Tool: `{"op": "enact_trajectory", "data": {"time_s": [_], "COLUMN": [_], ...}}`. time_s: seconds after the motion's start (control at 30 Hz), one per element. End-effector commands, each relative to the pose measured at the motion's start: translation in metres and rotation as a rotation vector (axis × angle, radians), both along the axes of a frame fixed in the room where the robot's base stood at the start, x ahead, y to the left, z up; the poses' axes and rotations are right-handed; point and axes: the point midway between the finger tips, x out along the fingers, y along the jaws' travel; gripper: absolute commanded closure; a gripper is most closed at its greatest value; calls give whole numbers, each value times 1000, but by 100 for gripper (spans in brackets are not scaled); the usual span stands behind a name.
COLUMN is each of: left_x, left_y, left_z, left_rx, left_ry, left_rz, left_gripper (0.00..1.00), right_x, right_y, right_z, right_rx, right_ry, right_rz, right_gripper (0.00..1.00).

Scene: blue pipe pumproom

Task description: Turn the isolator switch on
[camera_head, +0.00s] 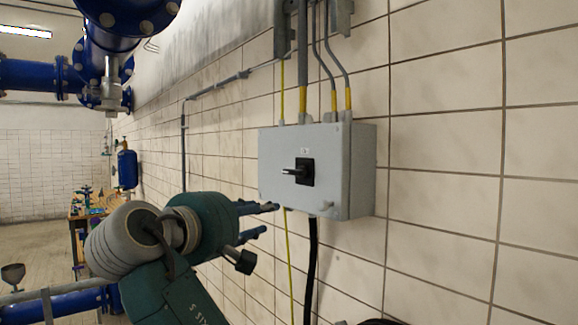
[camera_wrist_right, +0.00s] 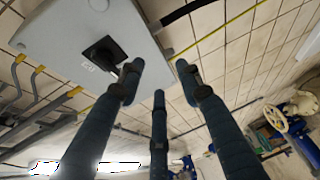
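The isolator switch is a light grey box (camera_head: 340,180) on the tiled wall. Its black rotary handle (camera_head: 297,171) sits on a black square plate on the front face and lies roughly horizontal in the head view. My right gripper (camera_head: 262,235) is just left of and below the box, its fingers spread and nothing between them. In the right wrist view, the three dark fingers (camera_wrist_right: 158,78) stand apart; the handle (camera_wrist_right: 106,58) is left of them, partly hidden by the left finger, with the grey box (camera_wrist_right: 75,25) behind. My left gripper is not in view.
Grey conduits (camera_head: 303,60) with yellow ends enter the box from above. A black cable (camera_head: 311,270) and a yellow-green wire hang below it. Large blue pipes (camera_head: 110,45) are at upper left. A wooden table (camera_head: 77,225) stands far back at left.

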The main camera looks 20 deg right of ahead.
Motion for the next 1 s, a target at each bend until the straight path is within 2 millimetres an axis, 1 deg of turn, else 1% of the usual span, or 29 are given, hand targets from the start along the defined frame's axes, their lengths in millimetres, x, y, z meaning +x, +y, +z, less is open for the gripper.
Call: {"op": "enact_trajectory", "data": {"time_s": [0.03, 0.1, 0.2, 0.23, 0.37, 0.7, 0.83, 1.0], "left_x": [1, 0, -1, -1, -3, -4, -4, -5], "left_y": [-1, -1, -2, -2, -3, -2, -2, -2], "left_z": [2, 3, 4, 6, 14, 48, 56, 59], "left_rx": [-1, -2, -2, -2, -3, -3, -2, -2], "left_ry": [-1, -1, 0, 1, 4, 6, 7, 7], "left_rz": [0, 0, 0, 0, 0, 1, 1, 2], "left_gripper": [60, 60, 60, 60, 60, 60, 60, 60], "right_x": [-14, -30, -41, -42, -34, 9, 21, 28], "right_y": [3, 5, 6, 5, -6, -53, -65, -72], "right_z": [31, 57, 76, 79, 82, 84, 82, 80], "right_rx": [-23, -49, -68, -69, -72, -72, -71, -70], "right_ry": [-29, -53, -70, -73, -72, -72, -73, -73], "right_rz": [-20, -47, -67, -71, -76, -74, -73, -70], "right_gripper": [65, 65, 65, 65, 65, 65, 65, 65]}}
